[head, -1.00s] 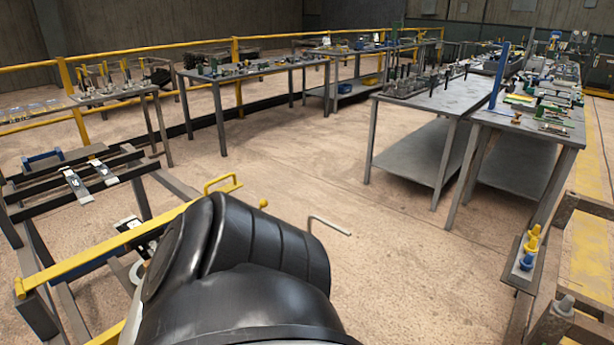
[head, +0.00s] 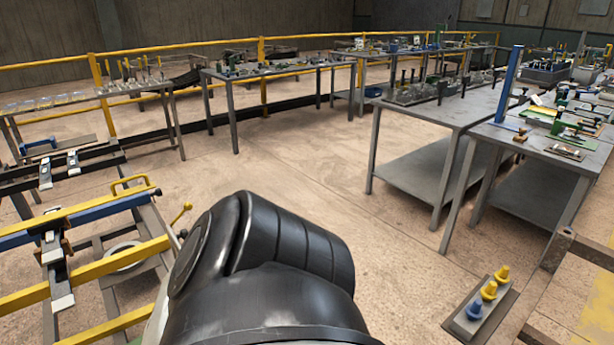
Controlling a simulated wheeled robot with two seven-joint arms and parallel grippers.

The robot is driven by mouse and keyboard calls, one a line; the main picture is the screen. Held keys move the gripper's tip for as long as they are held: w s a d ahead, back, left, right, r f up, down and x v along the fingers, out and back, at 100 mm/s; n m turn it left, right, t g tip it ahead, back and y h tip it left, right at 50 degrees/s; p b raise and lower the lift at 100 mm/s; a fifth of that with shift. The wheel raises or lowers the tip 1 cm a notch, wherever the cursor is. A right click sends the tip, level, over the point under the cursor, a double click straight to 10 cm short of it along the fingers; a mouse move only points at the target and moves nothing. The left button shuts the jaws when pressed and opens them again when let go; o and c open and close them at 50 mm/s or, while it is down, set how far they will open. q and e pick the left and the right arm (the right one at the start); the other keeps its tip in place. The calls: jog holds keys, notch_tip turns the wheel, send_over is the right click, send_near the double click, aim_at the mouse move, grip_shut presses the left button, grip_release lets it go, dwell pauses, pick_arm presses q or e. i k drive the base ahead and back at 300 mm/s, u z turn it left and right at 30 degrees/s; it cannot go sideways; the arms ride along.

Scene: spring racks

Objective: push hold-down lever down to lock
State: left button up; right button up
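A spring rack of yellow, blue and grey bars stands at the lower left, with a yellow bar (head: 85,212) and a blue bar (head: 100,222) across it. A thin lever with a yellow ball end (head: 187,207) rises at the rack's right side. It points up and right. A yellow loop handle (head: 131,184) sits at the rack's far corner. I cannot tell for sure which one is the hold-down lever. My arm link fills the bottom middle. Neither gripper is in view.
A grey bench (head: 440,110) and another bench (head: 555,150) with parts stand at the right. A small plate with yellow and blue cones (head: 490,290) is at the lower right. A yellow rail (head: 180,46) runs behind. The middle floor is clear.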

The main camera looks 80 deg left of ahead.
aim_at(187, 206)
jog(key=u, duration=2.35)
